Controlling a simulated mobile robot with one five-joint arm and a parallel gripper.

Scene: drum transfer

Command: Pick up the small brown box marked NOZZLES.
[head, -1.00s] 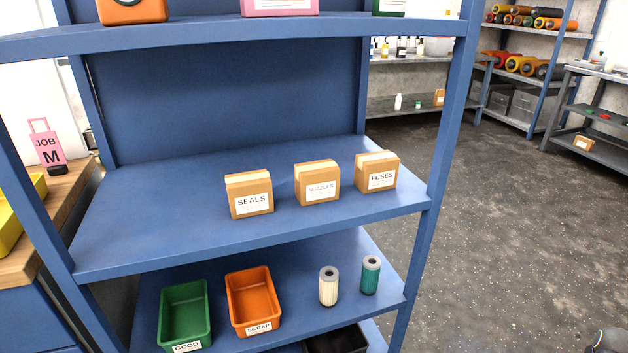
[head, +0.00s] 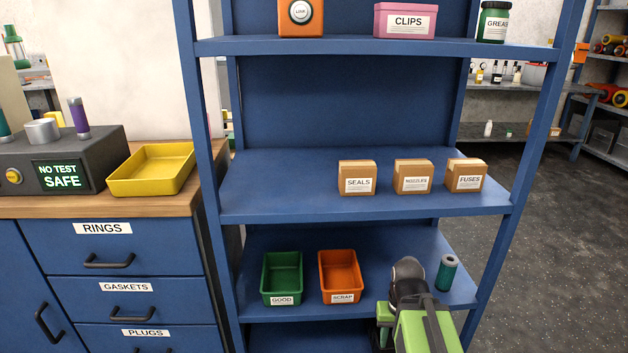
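The small brown NOZZLES box (head: 412,178) stands upright on the middle shelf (head: 280,190) of the blue rack. The similar SEALS box (head: 357,178) is on its left and the FUSES box (head: 465,175) on its right, with small gaps between them. My green and grey arm shows at the lower right, in front of the lower shelf and below the boxes. Its gripper fingers cannot be made out, so I cannot tell whether the gripper is open or shut. The arm is apart from the NOZZLES box.
The upper shelf (head: 350,46) carries a pink CLIPS box (head: 405,21). The lower shelf holds a green GOOD bin (head: 282,276), an orange SCRAP bin (head: 340,274) and a teal cylinder (head: 446,274). A yellow tray (head: 152,170) sits on the bench at left. The middle shelf's left side is clear.

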